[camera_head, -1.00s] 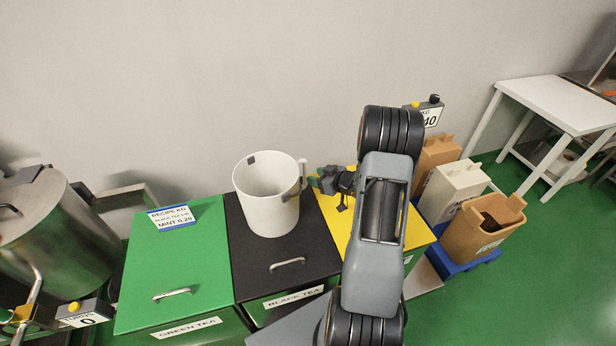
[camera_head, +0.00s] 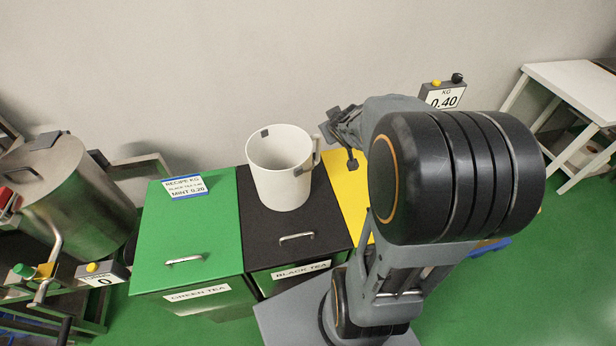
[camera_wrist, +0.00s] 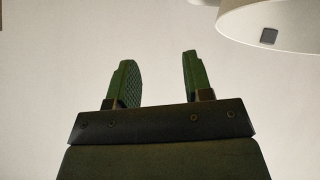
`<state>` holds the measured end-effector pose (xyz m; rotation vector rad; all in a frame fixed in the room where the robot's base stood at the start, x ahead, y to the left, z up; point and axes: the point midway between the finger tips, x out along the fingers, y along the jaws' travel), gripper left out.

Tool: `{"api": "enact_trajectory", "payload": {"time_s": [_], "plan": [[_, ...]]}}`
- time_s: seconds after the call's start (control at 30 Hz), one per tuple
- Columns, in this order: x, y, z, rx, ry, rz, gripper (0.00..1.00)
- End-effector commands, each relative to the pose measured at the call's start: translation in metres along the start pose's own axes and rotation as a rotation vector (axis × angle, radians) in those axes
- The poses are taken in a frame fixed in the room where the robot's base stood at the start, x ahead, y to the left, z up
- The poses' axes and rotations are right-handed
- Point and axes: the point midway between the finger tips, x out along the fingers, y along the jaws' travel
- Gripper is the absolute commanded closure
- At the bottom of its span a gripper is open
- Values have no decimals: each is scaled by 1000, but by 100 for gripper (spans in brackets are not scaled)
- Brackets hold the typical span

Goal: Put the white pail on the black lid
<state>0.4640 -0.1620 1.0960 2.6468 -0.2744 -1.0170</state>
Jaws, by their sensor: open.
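The white pail (camera_head: 281,172) stands upright on the black lid (camera_head: 262,226) of the black tea bin, towards its back. Its handle is on the right side. My gripper (camera_head: 322,136) is just right of the pail's handle, apart from it as far as I can see. In the wrist view my gripper (camera_wrist: 156,75) is open, with two green fingers and nothing between them. Part of the pail (camera_wrist: 275,28) shows at the top right of the wrist view, clear of the fingers.
A green bin lid (camera_head: 188,235) with a recipe card (camera_head: 185,187) is to the left. A yellow lid (camera_head: 345,185) is to the right, partly behind my arm. A steel drum (camera_head: 72,190) stands far left. A white table (camera_head: 575,92) is at the right.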

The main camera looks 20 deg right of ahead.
Motion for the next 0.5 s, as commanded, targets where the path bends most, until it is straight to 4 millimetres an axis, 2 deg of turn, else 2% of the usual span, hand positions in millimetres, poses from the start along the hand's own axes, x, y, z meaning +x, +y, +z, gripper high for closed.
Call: {"api": "enact_trajectory", "payload": {"time_s": [0.03, 0.2, 0.4, 0.5], "plan": [[-23, -12, -5, 19, -35, 6, 54], [-89, -54, 10, 99, -201, -58, 54], [-149, -100, 34, 139, -349, -206, 54], [-168, -115, 44, 141, -395, -266, 54]]}}
